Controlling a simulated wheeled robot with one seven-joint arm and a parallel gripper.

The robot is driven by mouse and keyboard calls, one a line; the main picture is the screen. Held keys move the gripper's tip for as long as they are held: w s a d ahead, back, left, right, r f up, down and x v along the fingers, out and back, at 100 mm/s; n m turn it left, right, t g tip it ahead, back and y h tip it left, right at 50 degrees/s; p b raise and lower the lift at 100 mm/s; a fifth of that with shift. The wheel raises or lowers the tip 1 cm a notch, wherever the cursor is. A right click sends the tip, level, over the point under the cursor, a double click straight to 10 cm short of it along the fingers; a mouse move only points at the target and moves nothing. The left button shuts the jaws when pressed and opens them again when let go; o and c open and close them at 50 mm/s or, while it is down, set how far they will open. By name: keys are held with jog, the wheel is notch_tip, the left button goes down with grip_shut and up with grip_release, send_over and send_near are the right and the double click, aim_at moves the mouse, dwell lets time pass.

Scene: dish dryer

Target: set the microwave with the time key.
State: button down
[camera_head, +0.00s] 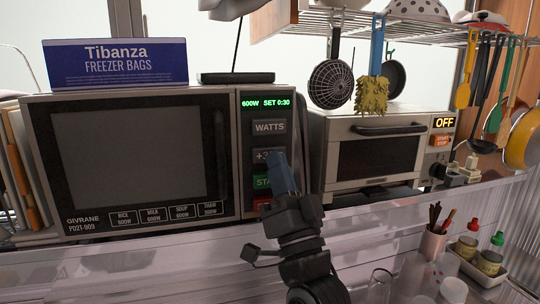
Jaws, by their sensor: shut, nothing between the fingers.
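The microwave (128,160) stands at the left with its door shut. Below the display are a grey WATTS key (269,127), a grey key marked "+3..." (262,156), partly hidden, a green key marked "STA..." (262,181) and a red key (260,203), both also partly covered. My gripper (277,160) is shut and empty. Its tip is over the right part of the "+3..." key; I cannot tell whether it touches.
A toaster oven (378,155) showing "OFF" stands to the right. A blue freezer bag box (115,63) lies on the microwave. Utensils hang from a wire rack (425,32) at the upper right. A cup (433,244) and spice jars (489,262) stand at lower right.

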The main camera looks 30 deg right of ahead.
jog(key=shift+w, duration=0.15)
dwell(0.5)
jog(key=shift+w+d, duration=0.1)
jog(key=shift+w, duration=0.15)
jog(key=shift+w+d+b, duration=0.15)
jog(key=shift+w+b, duration=0.5)
jog(key=shift+w, duration=0.15)
dwell(1.1)
jog(key=shift+s, duration=0.15)
dwell(0.3)
jog(key=shift+s+a+p, duration=0.25)
jog(key=shift+s+p, duration=0.15)
jog(key=shift+s, duration=0.7)
jog(key=s, duration=0.2)
jog(key=s+a+p, duration=0.1)
jog(key=s, duration=0.2)
jog(key=shift+w, duration=0.1)
dwell(2.3)
